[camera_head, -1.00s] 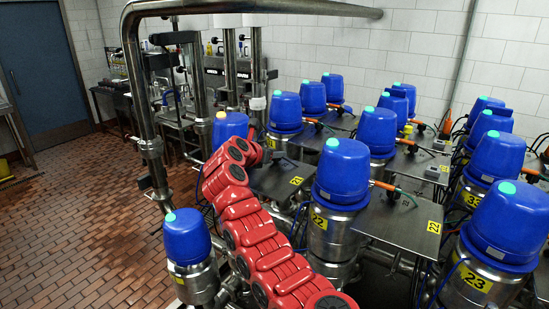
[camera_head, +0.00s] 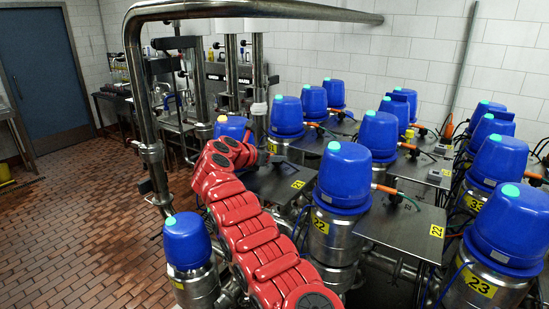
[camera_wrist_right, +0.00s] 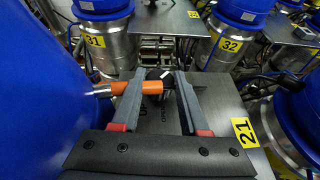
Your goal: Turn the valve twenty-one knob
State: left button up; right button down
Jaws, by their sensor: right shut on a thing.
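The valve twenty-one plate is a grey metal plate with a yellow 21 label, seen in the wrist view (camera_wrist_right: 232,108) and in the head view (camera_head: 268,188). Its small dark round knob (camera_wrist_right: 157,74) stands between my right fingers, beside an orange connector (camera_wrist_right: 151,87) coming in from the left. My right gripper (camera_wrist_right: 158,82) is shut on the knob, with one finger on each side. In the head view my right gripper (camera_head: 270,158) is small and dark at the end of my red arm, over the plate; the knob is hidden there. My left gripper does not show.
A blue-capped valve (camera_head: 231,129) stands just left of the plate, and its blue side (camera_wrist_right: 40,95) fills the left of the wrist view. Another blue valve (camera_head: 343,175) marked 22 stands close on the right. Brick floor (camera_head: 90,210) is clear on the left.

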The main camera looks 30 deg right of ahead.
jog(key=shift+f, duration=0.1)
jog(key=shift+c, duration=2.1)
grip_release()
jog(key=shift+a, duration=0.1)
jog(key=shift+a+b, duration=0.2)
jog(key=shift+b, duration=0.15)
jog(key=shift+f+b+v, duration=0.2)
jog(key=shift+b+v, duration=0.85)
jog(key=shift+v, duration=0.15)
jog(key=b+v, duration=0.4)
jog(key=v, duration=1)
jog(key=shift+a+r, duration=0.25)
jog(key=shift+r, duration=0.1)
jog(key=shift+s, duration=0.15)
